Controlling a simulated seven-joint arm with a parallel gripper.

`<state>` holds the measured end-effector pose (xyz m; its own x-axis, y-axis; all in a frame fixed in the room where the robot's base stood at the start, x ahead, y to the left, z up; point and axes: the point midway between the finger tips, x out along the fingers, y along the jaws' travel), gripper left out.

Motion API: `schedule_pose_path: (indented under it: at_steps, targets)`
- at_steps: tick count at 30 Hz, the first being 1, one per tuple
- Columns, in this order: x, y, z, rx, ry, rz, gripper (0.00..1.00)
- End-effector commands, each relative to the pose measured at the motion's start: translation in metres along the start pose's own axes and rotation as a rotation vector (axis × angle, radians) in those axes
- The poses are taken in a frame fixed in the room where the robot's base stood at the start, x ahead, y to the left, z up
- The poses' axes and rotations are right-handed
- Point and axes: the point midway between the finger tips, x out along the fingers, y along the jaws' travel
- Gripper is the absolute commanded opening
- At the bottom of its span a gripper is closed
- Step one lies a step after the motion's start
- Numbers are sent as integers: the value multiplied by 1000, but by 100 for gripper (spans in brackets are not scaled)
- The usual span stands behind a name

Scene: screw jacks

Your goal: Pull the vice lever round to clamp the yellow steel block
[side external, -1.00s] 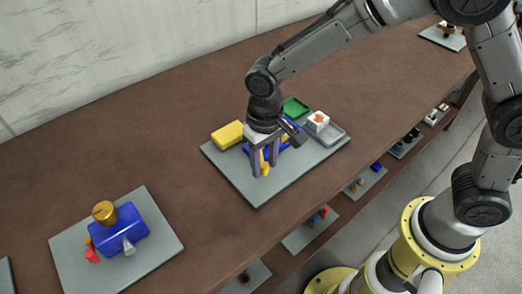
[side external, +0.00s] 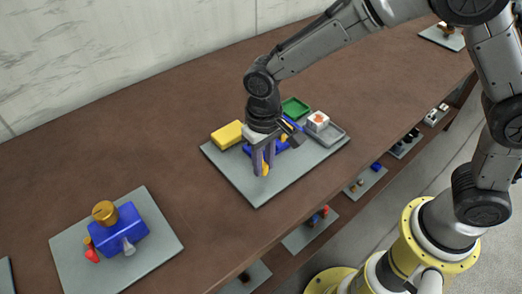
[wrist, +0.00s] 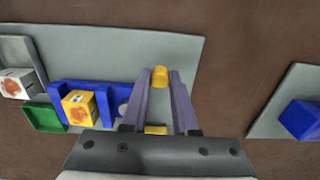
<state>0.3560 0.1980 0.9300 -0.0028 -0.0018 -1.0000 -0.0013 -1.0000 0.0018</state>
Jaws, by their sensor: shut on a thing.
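The blue vice (wrist: 91,88) lies on a grey board, and its body is partly hidden behind my gripper in the side view (side external: 286,146). The yellow steel block (wrist: 79,107), with an orange mark on its face, sits between the vice's blue walls. A round grey part (wrist: 124,108) shows beside it at the vice's lever end. My gripper (wrist: 160,80) points down with its two fingers on either side of the yellow vice lever (wrist: 161,76), shut on it. In the side view my gripper (side external: 262,172) is low over the board's front part.
A green tray (side external: 295,107), a yellow tray (side external: 227,134) and a grey tray (side external: 333,134) with a white block (side external: 318,121) stand around the vice. Another board (side external: 75,262) with a blue device (side external: 120,232) lies to the left. Brown table between the boards is clear.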

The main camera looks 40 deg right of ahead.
Motion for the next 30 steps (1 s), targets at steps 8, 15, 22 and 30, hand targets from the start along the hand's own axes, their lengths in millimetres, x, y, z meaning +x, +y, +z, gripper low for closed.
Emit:
schedule_pose_path:
  at_steps: [8,15,22,30]
  targets:
    - [-1,-10,-7,-3,6,-4,0]
    - [-2,-10,-7,-3,7,-5,0]
    - [-2,-13,-10,-3,7,-5,0]
    - [-2,-19,-16,-3,9,-6,0]
